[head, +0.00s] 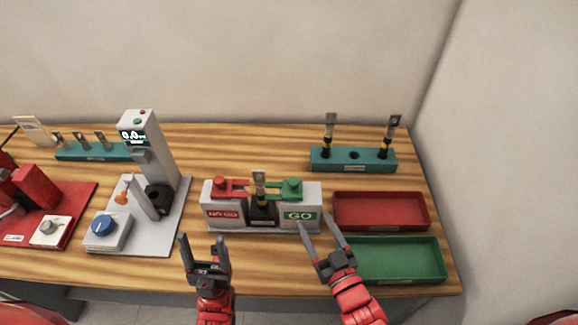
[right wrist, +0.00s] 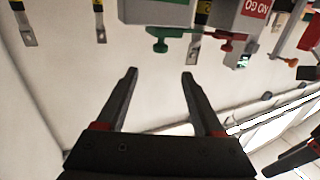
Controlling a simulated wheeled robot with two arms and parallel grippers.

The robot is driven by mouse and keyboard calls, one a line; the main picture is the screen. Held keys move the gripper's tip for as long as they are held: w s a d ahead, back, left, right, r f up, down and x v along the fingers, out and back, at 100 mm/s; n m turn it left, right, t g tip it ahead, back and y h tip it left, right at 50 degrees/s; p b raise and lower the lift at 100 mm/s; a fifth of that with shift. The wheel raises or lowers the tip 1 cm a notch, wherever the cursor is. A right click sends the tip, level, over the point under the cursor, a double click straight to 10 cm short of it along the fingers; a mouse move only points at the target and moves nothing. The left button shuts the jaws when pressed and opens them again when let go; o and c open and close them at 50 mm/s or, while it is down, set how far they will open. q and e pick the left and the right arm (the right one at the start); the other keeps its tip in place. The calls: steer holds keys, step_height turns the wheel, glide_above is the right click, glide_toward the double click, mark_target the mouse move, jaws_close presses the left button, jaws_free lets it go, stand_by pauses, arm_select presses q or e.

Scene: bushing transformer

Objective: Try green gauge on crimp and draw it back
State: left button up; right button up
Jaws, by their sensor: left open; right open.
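The green gauge (head: 292,188) sits on the GO side of a grey gauge stand (head: 228,216), at its right end. A red gauge (head: 230,184) sits on the NO GO side. A crimped terminal (head: 260,188) stands upright between them in a black holder. In the right wrist view the green gauge (right wrist: 168,38) shows upside down beside the terminal (right wrist: 195,48). My right gripper (head: 312,222) is open and empty, in front of the stand's right end. My left gripper (head: 204,240) is open and empty, in front of the stand's left end. Neither touches the gauges.
A red tray (head: 380,228) and a green tray (head: 394,280) lie right of the stand, both empty. A teal rack (head: 352,166) with two terminals is behind them. A grey press with display (head: 146,150) and a red machine (head: 40,188) stand left.

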steer(key=b, duration=0.5)
glide_toward(291, 178)
steer(key=b+x, duration=0.1)
steer(key=x, duration=1.1)
steer(key=shift+w+d+f, duration=0.1)
steer(key=shift+d+f, duration=0.05)
steer(key=shift+f, duration=0.05)
jaws_close()
stand_by(0.5)
